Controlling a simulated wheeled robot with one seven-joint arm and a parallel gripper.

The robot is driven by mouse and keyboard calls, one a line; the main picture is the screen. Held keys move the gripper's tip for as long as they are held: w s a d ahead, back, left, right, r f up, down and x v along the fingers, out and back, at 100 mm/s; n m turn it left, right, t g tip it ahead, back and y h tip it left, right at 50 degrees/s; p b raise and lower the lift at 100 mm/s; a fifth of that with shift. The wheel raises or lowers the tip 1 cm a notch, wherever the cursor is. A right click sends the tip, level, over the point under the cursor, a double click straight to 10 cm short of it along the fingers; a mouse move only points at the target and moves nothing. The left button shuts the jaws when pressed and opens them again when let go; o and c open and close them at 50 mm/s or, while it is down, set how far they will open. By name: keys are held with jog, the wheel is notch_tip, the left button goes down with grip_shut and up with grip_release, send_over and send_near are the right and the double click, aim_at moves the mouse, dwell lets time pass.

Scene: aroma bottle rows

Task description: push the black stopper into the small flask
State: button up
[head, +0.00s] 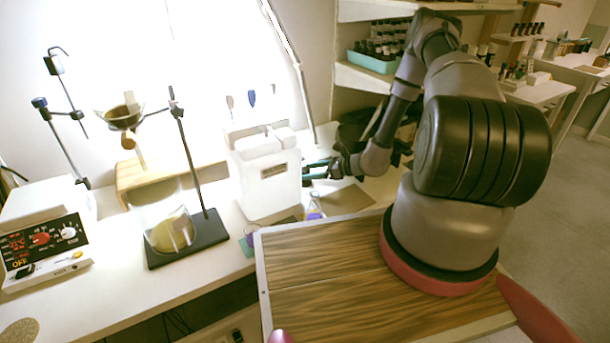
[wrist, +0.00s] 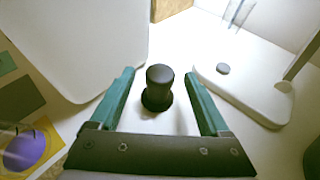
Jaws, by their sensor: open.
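The black stopper (wrist: 158,88) stands upright on the white bench top in the wrist view, its wider base down. My gripper (wrist: 157,76) is open, with one teal finger on each side of the stopper and a gap to both. In the head view my gripper (head: 318,170) is low over the bench, right of the white box, and the stopper cannot be made out. A small conical flask (head: 315,208) with purple liquid stands in front of the gripper. A round purple shape (wrist: 22,150) on a yellow patch at the wrist view's lower left looks like this flask.
A white box-shaped unit (head: 267,180) stands close left of my gripper. A white stand base (wrist: 240,95) is right of the stopper in the wrist view. A dark stand (head: 187,240) with a beaker is further left. A wood-topped surface (head: 330,270) lies in front.

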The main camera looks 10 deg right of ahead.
jog(key=shift+x, duration=1.15)
grip_shut()
jog(key=shift+r, duration=0.1)
